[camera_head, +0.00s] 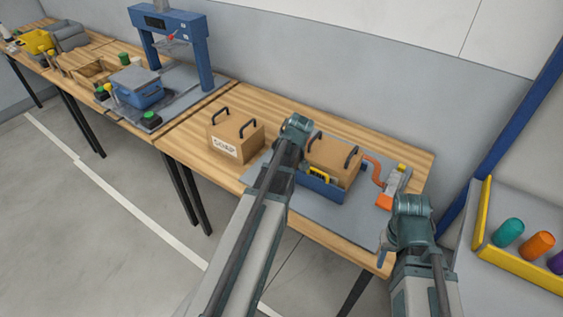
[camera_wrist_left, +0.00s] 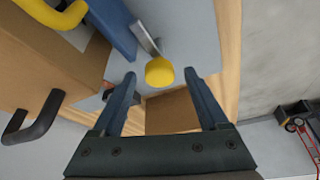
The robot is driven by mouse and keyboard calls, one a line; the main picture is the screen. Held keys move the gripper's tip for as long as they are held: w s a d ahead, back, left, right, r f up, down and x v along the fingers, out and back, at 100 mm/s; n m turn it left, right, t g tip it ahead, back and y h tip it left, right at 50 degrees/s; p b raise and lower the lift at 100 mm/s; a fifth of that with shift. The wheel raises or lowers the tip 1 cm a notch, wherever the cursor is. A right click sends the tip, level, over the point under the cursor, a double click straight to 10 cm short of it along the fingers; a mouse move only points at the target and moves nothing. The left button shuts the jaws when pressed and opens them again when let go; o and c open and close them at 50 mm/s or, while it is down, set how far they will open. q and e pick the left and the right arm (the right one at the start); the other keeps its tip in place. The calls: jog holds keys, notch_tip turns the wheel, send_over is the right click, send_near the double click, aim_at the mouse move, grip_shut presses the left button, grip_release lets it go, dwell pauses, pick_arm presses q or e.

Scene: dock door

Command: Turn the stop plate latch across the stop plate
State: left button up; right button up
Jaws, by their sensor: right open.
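A metal lever with a yellow knob (camera_wrist_left: 160,72) shows in the left wrist view beside a blue wall (camera_wrist_left: 112,25); it looks like the latch, though I cannot be sure. My left gripper (camera_wrist_left: 160,82) is open, its fingers apart on either side of the knob, which appears at or just beyond the fingertips. In the head view the left jaws are hidden behind my own wrist. A blue tray (camera_head: 322,191) there holds a cardboard box (camera_head: 335,157) with black handles. My right gripper (camera_head: 382,252) is open and empty, low beside the table's front right corner.
A second cardboard box (camera_head: 232,137) with a label stands left of the tray. An orange-and-grey item (camera_head: 393,188) lies to its right. A blue press frame (camera_head: 205,52) stands on the bench further left. A yellow-edged bin (camera_head: 520,268) with coloured cylinders is at right.

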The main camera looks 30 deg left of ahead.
pick_arm(q)
jog(key=p+v, duration=1.2)
jog(key=v, duration=0.1)
jog(key=shift+r+p, duration=0.35)
jog(key=shift+r, duration=0.05)
jog(key=shift+d, duration=0.15)
jog(key=s+d+f+m+h, duration=0.1)
jog(key=s+d+m, duration=0.3)
jog(key=d, duration=0.4)
jog(key=s+d+f+m+g+h, duration=0.1)
jog(key=s+d+m, duration=0.4)
jog(key=d+m, duration=0.2)
jog(key=s+d+m+g+b, duration=0.1)
jog(key=s+d+m, duration=0.4)
jog(key=d, duration=0.5)
jog(key=shift+s+f+m+h, duration=0.25)
jog(key=shift+f+m+h, duration=0.05)
jog(key=shift+f+h, duration=0.1)
